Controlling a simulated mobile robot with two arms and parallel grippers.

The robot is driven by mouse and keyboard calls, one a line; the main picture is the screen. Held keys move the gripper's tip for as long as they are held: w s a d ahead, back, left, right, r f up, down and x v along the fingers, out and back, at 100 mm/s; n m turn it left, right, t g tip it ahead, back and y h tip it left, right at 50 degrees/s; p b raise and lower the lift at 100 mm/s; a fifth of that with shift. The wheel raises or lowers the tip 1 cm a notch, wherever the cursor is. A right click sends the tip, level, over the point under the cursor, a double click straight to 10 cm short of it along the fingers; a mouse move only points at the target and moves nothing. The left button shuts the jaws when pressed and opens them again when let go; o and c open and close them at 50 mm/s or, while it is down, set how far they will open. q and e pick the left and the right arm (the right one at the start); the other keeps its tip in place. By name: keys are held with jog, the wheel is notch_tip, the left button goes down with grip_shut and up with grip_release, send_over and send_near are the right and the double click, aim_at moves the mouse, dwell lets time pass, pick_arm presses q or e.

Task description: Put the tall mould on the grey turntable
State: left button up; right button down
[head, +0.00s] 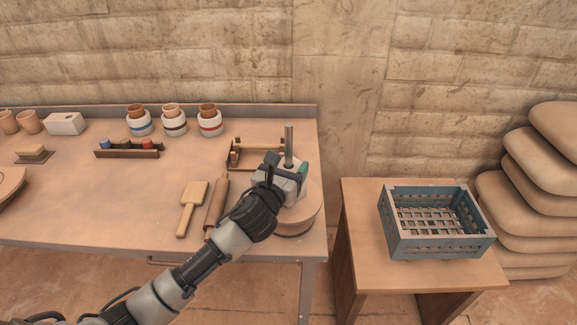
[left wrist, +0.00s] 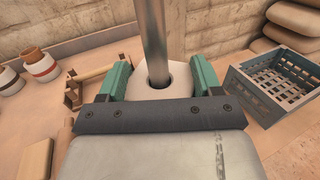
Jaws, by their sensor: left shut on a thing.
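My left gripper (head: 285,178) is shut on a white round piece with a dark central hole (left wrist: 137,86), seen between the green finger pads in the left wrist view. I cannot tell if this is the tall mould. A grey metal rod (head: 289,140) stands upright in that hole; it also shows in the left wrist view (left wrist: 154,35). Below the gripper, a round tan turntable-like stand (head: 311,212) sits at the table's right end, partly hidden by my arm. The gripper hides whether the held piece touches it. My right gripper is not in view.
A wooden rack (head: 238,155) stands behind. Several banded jars (head: 174,124) line the back. A blue crate (head: 440,247) sits on the side table (head: 360,225) at right, beyond a gap.

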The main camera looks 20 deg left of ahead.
pick_arm(q)
jog(key=o, duration=1.5)
jog(key=shift+f, duration=0.1)
jog(key=shift+s, duration=0.1)
jog(key=s, duration=0.4)
jog(key=s+a, duration=0.1)
jog(key=s, duration=0.6)
jog(key=shift+s+a, duration=0.15)
jog(key=shift+s, duration=0.25)
